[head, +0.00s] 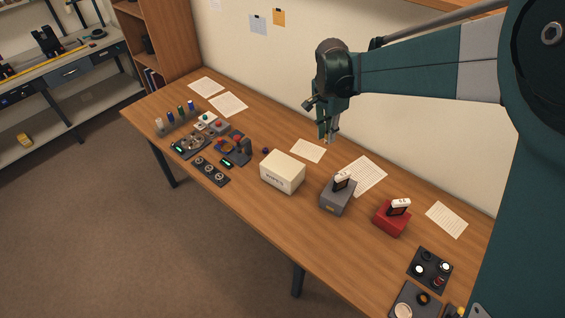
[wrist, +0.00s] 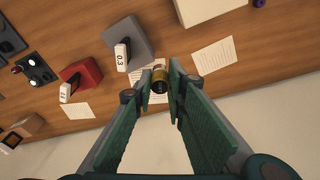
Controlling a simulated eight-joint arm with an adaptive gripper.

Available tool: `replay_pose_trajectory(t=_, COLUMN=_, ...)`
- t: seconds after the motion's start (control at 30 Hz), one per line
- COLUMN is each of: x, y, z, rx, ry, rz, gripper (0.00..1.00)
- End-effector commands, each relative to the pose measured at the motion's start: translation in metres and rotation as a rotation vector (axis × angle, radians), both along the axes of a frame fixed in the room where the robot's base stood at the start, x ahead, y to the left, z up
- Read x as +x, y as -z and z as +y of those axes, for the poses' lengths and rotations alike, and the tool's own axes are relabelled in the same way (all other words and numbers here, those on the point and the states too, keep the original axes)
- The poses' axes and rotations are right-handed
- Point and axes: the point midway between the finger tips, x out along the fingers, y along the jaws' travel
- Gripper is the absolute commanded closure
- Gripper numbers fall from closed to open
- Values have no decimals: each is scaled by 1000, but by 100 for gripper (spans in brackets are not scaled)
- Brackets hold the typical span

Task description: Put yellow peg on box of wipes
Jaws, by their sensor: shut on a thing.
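The box of wipes (head: 283,172) is a white box with dark lettering near the middle of the table. Part of it shows at the top edge of the wrist view (wrist: 203,8). My gripper (head: 329,134) is above the table's back part, to the right of the box and higher than it. In the wrist view its fingers (wrist: 160,85) are shut on the yellow peg (wrist: 160,74), a short gold-yellow piece with a dark end. The peg is apart from the box. In the head view it is too small to make out clearly.
A grey block (head: 338,196) and a red block (head: 391,218), each with a white-topped display, stand right of the box. A small purple ball (head: 265,151) lies by its left. Devices and a peg rack (head: 178,123) fill the left end. Papers lie along the back.

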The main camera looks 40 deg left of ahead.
Motion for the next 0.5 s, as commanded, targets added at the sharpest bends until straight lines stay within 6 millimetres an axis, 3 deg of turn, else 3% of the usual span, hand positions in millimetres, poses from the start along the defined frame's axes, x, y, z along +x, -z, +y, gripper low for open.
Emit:
replay_pose_trajectory(t=0.03, x=-7, y=-1, z=18, rx=0, ry=-38, rz=0, gripper=96)
replay_pose_trajectory(t=0.2, x=-30, y=3, z=70, rx=-1, ry=-162, rz=-3, gripper=96)
replay_pose_trajectory(t=0.5, x=-65, y=9, z=135, rx=-2, ry=-322, rz=-6, gripper=96)
